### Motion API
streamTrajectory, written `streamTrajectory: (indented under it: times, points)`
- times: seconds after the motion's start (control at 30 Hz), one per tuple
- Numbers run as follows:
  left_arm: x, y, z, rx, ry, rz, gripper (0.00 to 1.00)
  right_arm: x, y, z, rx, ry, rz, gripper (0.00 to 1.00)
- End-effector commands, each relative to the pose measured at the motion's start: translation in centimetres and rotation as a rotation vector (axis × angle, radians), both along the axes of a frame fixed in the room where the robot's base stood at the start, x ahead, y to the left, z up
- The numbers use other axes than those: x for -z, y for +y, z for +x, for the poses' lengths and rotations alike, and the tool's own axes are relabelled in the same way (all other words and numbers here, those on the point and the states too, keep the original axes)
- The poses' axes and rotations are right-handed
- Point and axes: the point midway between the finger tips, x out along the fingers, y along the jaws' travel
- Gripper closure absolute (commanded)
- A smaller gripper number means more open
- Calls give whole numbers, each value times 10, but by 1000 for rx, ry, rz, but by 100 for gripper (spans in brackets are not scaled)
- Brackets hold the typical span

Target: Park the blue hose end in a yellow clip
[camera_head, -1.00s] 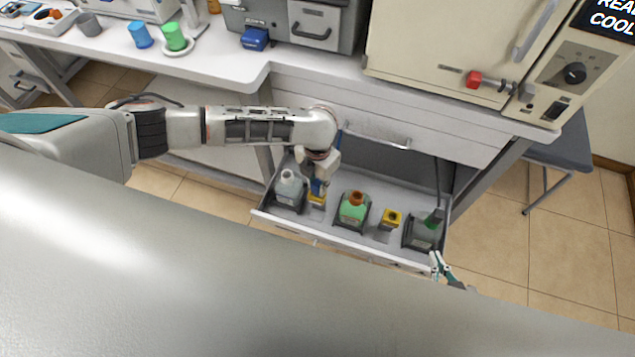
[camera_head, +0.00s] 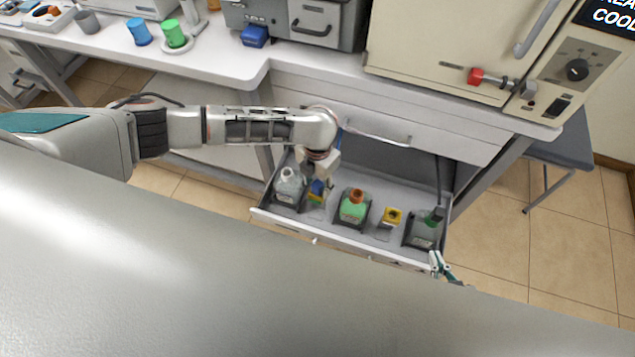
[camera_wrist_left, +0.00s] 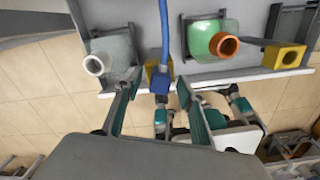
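The blue hose end (camera_head: 318,186) is at the left yellow clip (camera_head: 316,199) in the open drawer. In the left wrist view the blue hose (camera_wrist_left: 164,30) runs down to its blue end (camera_wrist_left: 160,82), which overlaps the front of the yellow clip (camera_wrist_left: 151,68). I cannot tell how deeply it is seated. My left gripper (camera_wrist_left: 157,84) is open, its fingers apart on either side of the hose end. It also shows over the clip in the head view (camera_head: 319,178). My right gripper (camera_head: 437,262) is beside the drawer's front right corner, mostly hidden.
The counter (camera_head: 220,65) stands above and behind.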

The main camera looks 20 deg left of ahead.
Motion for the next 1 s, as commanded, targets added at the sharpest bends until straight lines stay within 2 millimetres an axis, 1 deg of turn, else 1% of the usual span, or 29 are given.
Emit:
streamTrajectory:
  times: [0.13,0.23,0.5,0.7,0.83,1.0]
  points:
    - [-6,0,1,-1,-1,1,60,0,-1,0,-1,-1,-3,100]
    - [-19,0,1,0,-2,-1,60,0,-1,0,0,-1,-2,100]
    - [-74,0,1,2,-4,-1,60,0,0,0,0,0,0,100]
    - [-106,0,1,1,-3,-1,60,0,0,0,0,-1,0,100]
    - [-117,0,1,1,-1,1,60,0,0,0,0,-1,0,100]
    - [-120,0,0,0,0,0,60,0,0,0,0,-1,1,100]
